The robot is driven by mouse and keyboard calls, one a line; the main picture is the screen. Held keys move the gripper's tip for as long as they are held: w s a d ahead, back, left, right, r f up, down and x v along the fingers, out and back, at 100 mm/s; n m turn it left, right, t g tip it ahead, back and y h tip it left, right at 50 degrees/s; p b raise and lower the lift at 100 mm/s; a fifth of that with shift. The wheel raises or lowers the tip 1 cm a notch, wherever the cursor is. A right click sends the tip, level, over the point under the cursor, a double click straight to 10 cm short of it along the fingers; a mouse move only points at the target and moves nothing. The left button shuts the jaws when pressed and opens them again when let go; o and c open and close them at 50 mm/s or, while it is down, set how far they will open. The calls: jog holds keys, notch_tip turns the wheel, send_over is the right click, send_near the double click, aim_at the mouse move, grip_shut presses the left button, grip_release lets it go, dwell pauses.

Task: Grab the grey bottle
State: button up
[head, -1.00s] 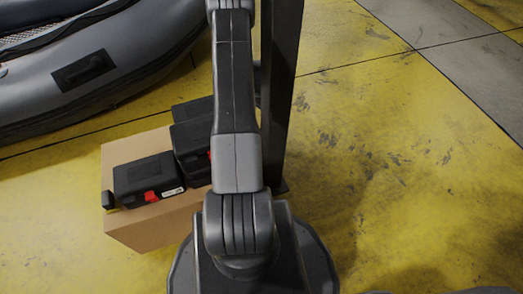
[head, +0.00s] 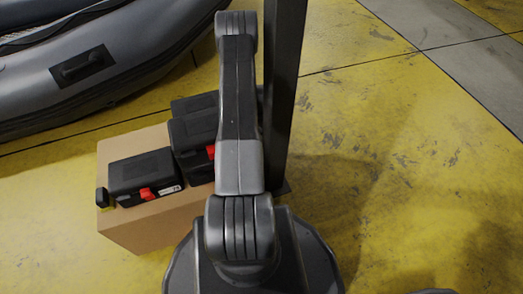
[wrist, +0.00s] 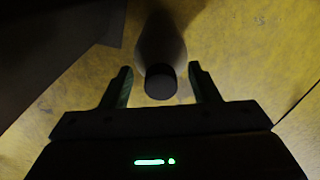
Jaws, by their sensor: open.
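The grey bottle (wrist: 161,42) shows in the wrist view, top centre, with its dark round cap (wrist: 160,82) toward me. Its body is dim and shaded. My gripper (wrist: 160,69) is open, with one finger to the left of the bottle's cap end and one to the right. Gaps show on both sides, and I see no contact. The bottle and my gripper cannot be made out in the head view.
A cardboard box (head: 150,234) with several black cases (head: 145,173) on it stands left of my arm. A grey inflatable boat (head: 130,65) lies at the upper left. The yellow floor (head: 400,150) at right is clear.

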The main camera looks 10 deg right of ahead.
grip_shut()
jog(key=shift+r, duration=0.1)
dwell(0.3)
